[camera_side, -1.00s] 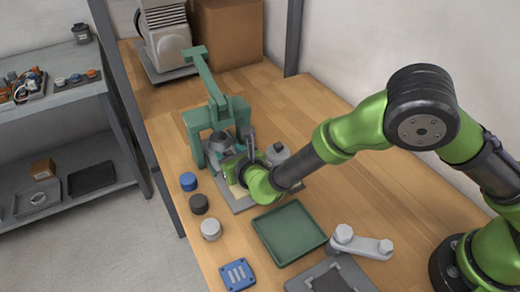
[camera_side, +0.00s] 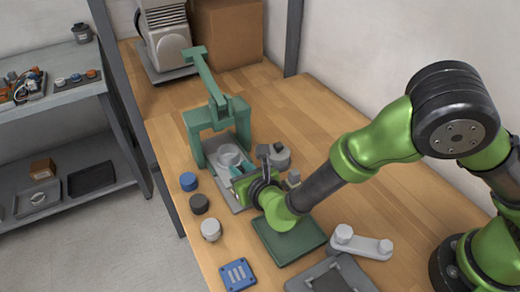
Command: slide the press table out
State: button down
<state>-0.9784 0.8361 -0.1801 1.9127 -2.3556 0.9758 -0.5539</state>
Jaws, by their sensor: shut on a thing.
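The green press (camera_side: 214,112) stands at the back of the bench, its long lever raised and slanting back to the left. Its grey press table (camera_side: 212,178) extends forward from under the frame, with a round light-grey part (camera_side: 230,156) on it. My gripper (camera_side: 243,178) is at the front part of the table and is shut. The arm's wrist covers the fingertips, so the exact spot it grips is hidden.
A green tray (camera_side: 290,243) lies just in front, partly under my wrist. Blue, black and white-grey caps (camera_side: 199,204) line the left edge. A blue block (camera_side: 237,274), a grey lever part (camera_side: 362,244) and a dark pad (camera_side: 334,277) lie nearer.

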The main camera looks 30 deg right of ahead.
jog(key=s, duration=0.5)
jog(key=shift+s, duration=0.25)
jog(key=c, duration=1)
grip_release()
jog(key=shift+o, duration=0.2)
jog(key=shift+w, duration=0.1)
jog(key=v, duration=1.7)
jog(key=shift+w, duration=0.1)
